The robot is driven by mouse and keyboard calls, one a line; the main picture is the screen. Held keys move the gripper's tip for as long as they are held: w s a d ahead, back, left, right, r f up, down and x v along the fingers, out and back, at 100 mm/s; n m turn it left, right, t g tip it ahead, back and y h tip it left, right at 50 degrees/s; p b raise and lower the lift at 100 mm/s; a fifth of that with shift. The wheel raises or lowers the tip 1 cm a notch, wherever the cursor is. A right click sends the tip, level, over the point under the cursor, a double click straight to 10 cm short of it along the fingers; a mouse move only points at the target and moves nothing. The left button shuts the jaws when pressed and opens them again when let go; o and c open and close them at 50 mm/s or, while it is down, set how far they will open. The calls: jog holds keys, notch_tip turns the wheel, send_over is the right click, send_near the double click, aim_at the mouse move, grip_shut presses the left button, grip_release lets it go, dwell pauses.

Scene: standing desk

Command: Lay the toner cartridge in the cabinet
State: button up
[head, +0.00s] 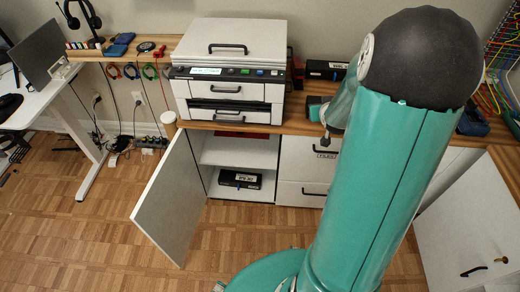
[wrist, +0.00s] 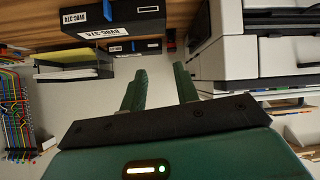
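In the wrist view, which is upside down, a black box-shaped toner cartridge with a white label (wrist: 110,22) lies on the wooden counter, with a second similar one (wrist: 135,48) beyond it. In the head view a black labelled cartridge (head: 326,70) lies on the counter right of the printer; which of the two it is I cannot tell. The white cabinet (head: 240,153) under the printer has its door (head: 172,195) swung open. Another black labelled box (head: 240,179) lies on its lower level. My gripper (wrist: 160,70) is open, its green fingers apart with nothing between them.
The printer (head: 228,70) stands on the counter (head: 200,126) above the cabinet. Drawers (head: 303,160) stand right of the cabinet. A tray with paper (wrist: 75,68) and a cable board (wrist: 18,115) show in the wrist view. The parquet floor before the open door is clear.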

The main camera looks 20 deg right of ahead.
jog(key=s+a+r+n+g+y, duration=0.1)
jog(key=s+a+r, duration=0.1)
jog(key=a+r, duration=0.55)
jog(key=s+a+r+n+g+y, duration=0.1)
jog(key=s+a+r, duration=0.25)
jog(key=a, duration=0.65)
jog(key=s+a+r+n+g+y, duration=0.1)
jog(key=s+a+r, duration=0.1)
jog(key=s+a, duration=0.5)
jog(key=s+a+r+n+g+y, duration=0.1)
jog(key=s+a+r+y, duration=0.1)
jog(key=s+a, duration=0.5)
jog(key=shift+a+r, duration=0.25)
jog(key=shift+r, duration=0.4)
jog(key=shift+s, duration=0.15)
